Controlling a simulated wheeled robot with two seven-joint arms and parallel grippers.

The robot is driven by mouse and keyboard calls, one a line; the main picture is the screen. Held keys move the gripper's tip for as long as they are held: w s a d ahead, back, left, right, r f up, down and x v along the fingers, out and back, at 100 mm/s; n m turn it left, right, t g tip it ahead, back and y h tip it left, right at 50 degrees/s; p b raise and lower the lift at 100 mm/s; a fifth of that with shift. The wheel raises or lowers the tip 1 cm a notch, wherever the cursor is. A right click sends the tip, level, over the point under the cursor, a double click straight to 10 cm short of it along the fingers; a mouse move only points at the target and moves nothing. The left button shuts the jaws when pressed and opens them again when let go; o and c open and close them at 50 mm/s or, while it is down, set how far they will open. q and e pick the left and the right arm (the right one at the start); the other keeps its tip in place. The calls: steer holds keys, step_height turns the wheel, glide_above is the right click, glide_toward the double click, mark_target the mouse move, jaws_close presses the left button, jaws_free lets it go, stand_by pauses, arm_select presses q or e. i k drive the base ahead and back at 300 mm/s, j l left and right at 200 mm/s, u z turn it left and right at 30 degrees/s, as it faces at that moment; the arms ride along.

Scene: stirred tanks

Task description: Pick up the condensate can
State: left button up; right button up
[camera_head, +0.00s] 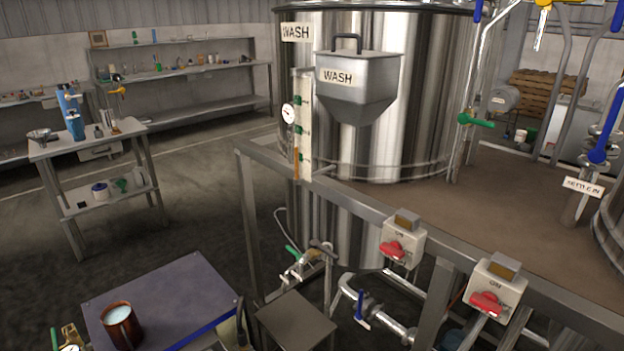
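A copper-brown open can (122,326) with pale contents stands upright on a dark blue-grey table top (185,290) at the lower left. I see no label on it, so I cannot confirm that it is the condensate can. Its lower edge is close to the bottom of the picture. Nothing holds it. Neither of my grippers shows in the head view.
A brass fitting with a gauge (70,346) is left of the can. A small grey stand (296,320) and a steel railing (350,205) with red-handled switch boxes (400,243) are to the right. A side table (92,145) stands behind. Open floor lies between.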

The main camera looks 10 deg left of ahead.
mark_target(119, 318)
steer(key=u, duration=1)
